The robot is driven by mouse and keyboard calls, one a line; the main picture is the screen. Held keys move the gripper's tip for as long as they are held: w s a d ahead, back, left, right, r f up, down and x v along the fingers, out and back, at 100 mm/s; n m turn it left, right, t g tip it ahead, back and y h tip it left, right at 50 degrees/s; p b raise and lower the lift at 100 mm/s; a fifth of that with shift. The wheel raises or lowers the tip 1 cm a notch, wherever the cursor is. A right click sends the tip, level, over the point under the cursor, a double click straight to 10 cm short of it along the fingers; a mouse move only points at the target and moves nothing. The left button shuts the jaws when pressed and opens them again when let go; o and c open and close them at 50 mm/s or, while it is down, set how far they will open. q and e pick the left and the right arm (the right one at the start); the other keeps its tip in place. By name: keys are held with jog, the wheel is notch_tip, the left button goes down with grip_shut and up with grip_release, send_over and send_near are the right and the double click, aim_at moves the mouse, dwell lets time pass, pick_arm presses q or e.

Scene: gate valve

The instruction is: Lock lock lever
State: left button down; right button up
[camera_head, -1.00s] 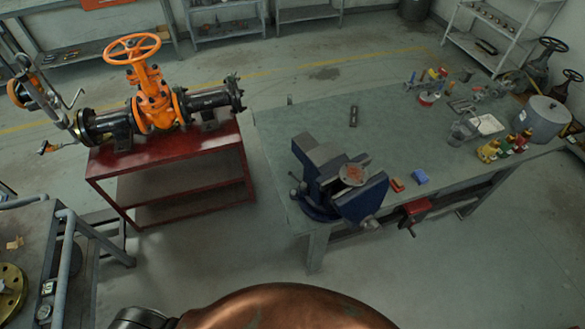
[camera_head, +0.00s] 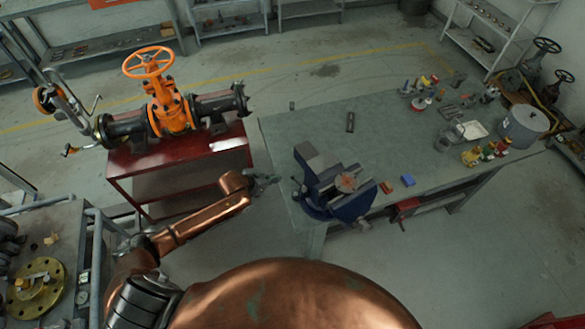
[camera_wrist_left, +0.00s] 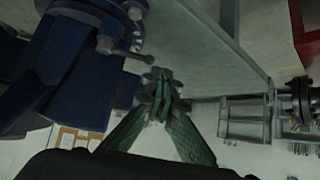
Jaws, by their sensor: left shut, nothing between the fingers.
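A blue bench vise (camera_head: 335,190) is on the near left corner of the workbench. In the left wrist view the vise (camera_wrist_left: 75,60) fills the upper left, and a short dark lever (camera_wrist_left: 125,52) with a rounded end sticks out from its round base. I take this for the lock lever. My left gripper (camera_head: 274,180) is just left of the vise, at the bench's left edge. In the left wrist view its green fingers (camera_wrist_left: 158,88) are together and empty, with the tips close to the lever's end; I cannot tell whether they touch. My right gripper is not in view.
The workbench (camera_head: 300,128) has a clear area behind the vise. A red stand (camera_head: 180,172) carries an orange gate valve (camera_head: 168,108) to the left. A grey pot (camera_head: 524,124) and several small tools are at the bench's right. Floor shows between stand and bench.

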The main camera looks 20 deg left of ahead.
aim_at(293, 177)
pick_arm(q)
jog(key=r, duration=0.1)
jog(key=d+r, duration=0.1)
jog(key=r, duration=0.1)
jog(key=shift+s+d, duration=0.1)
jog(key=shift+d, duration=0.25)
jog(key=p+x, duration=0.1)
jog(key=x, duration=0.9)
jog(key=shift+d, duration=0.15)
jog(key=shift+r, duration=0.1)
